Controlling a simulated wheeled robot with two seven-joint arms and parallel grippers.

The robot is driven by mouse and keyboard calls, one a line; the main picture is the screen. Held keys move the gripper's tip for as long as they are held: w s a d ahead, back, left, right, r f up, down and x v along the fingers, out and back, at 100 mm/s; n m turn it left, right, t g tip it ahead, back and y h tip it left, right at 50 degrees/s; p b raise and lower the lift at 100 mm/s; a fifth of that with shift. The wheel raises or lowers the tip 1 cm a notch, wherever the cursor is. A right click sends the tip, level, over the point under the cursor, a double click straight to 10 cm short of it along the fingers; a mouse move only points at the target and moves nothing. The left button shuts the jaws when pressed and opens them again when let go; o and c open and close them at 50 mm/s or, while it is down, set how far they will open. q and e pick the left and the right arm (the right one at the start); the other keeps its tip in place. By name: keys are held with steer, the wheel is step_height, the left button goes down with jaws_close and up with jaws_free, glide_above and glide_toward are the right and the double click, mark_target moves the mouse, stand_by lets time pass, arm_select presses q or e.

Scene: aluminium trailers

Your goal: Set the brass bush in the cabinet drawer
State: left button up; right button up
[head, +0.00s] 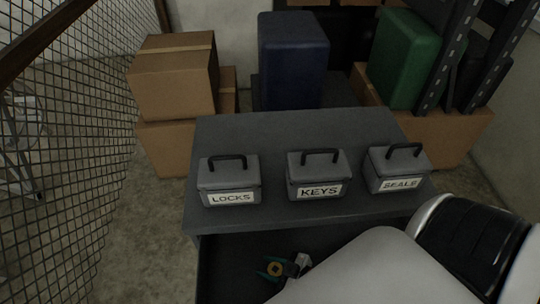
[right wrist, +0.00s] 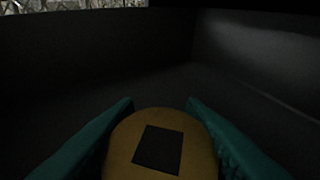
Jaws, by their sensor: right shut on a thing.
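The brass bush (right wrist: 128,146) is a round, brass-yellow piece with a dark square in its face. My right gripper (head: 274,268) is shut on it, with teal fingers on both sides in the right wrist view. The bush also shows small between the fingers in the head view (head: 275,268). The gripper is inside the open dark drawer (head: 225,262) at the front of the grey cabinet (head: 280,128). Dark drawer walls (right wrist: 245,60) surround it in the right wrist view. I cannot tell whether the bush touches the drawer floor. My left gripper is not in view.
Three grey boxes stand on the cabinet top, labelled LOCKS (head: 229,182), KEYS (head: 318,176) and SEALS (head: 397,170). Cardboard boxes (head: 175,78), a blue suitcase (head: 292,62) and a green case (head: 405,58) stand behind. A wire mesh fence (head: 75,120) runs along the left.

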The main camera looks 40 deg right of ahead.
steer(key=shift+f, duration=1.1)
steer(key=shift+f+b, duration=0.1)
steer(key=shift+b, duration=0.2)
steer(key=o, duration=1.2)
steer(key=shift+c, duration=0.2)
steer(key=v, duration=0.7)
steer(key=shift+s+d+p, duration=0.15)
steer(key=shift+s+p, duration=0.05)
steer(key=shift+p, duration=0.1)
